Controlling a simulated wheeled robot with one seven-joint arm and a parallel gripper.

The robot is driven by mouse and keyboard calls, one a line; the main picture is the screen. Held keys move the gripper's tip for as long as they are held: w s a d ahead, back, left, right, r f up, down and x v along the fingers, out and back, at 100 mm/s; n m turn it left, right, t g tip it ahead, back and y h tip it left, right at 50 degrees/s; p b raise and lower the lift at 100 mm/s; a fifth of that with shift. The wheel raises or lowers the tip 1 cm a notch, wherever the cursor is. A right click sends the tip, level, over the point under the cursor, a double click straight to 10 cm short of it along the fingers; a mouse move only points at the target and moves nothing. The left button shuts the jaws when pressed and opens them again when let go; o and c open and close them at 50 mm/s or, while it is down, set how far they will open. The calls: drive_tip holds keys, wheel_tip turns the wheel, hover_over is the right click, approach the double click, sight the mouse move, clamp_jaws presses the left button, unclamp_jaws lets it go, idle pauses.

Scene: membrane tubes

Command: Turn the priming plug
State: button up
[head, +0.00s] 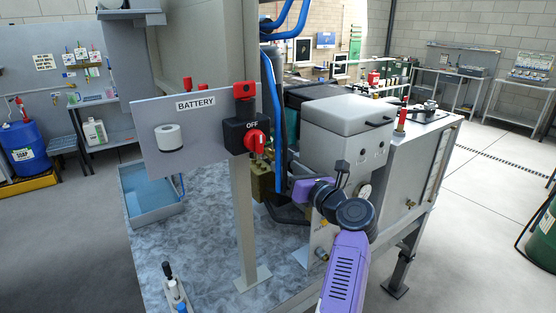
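I cannot make out a part that is clearly the priming plug. A brass-coloured fitting (263,181) sits low behind the grey post, beside the blue hoses, and is partly covered by the post and the switch box. My purple arm reaches up from the lower right and bends left at a dark joint, ending near the front of the grey cabinet, to the right of the brass fitting. My gripper's fingers cannot be made out in the head view, and contact with anything cannot be seen.
A grey panel marked BATTERY (190,132) carries a red OFF switch (256,142) on a post (245,225). Blue hoses (275,110) run behind it. A grey cabinet (345,140) stands to the right. A blue-lined tray (150,192) lies left. The mottled bench top (215,235) has clear room.

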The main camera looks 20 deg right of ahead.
sight(276, 159)
drive_tip(key=shift+p+x, duration=0.3)
drive_tip(key=shift+x, duration=2.3)
clamp_jaws()
